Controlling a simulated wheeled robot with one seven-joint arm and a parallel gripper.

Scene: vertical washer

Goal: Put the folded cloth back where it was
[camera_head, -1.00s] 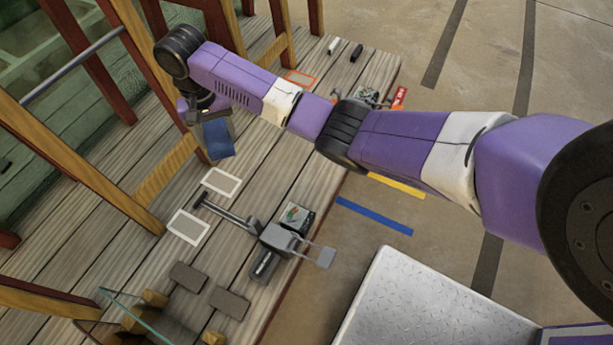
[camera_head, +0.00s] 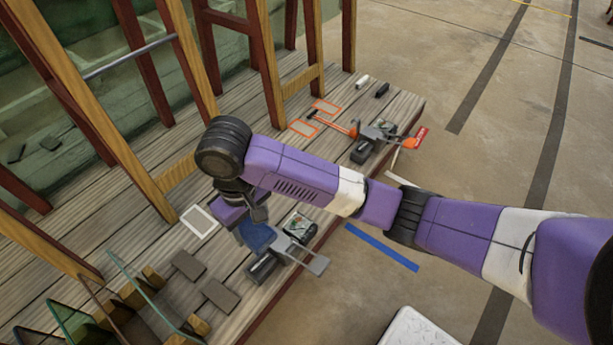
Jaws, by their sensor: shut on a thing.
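The folded blue cloth (camera_head: 257,237) hangs below my gripper (camera_head: 248,216), which is shut on it. My arm covers the fingertips in part. The cloth is over the wooden deck, beside the grey clamp-like tool (camera_head: 290,252) and overlapping it in the picture. I cannot tell how high the cloth is or whether it touches anything. A white-outlined rectangle (camera_head: 198,221) lies bare on the deck to the left of the cloth. The second white outline is hidden behind my gripper and the cloth.
Two dark flat pads (camera_head: 188,265) and upright glass panes in wooden holders (camera_head: 118,300) are at the lower left. An orange-handled tool (camera_head: 372,137) and two orange outlines (camera_head: 303,128) are farther back. Wooden frame posts (camera_head: 182,170) stand along the left.

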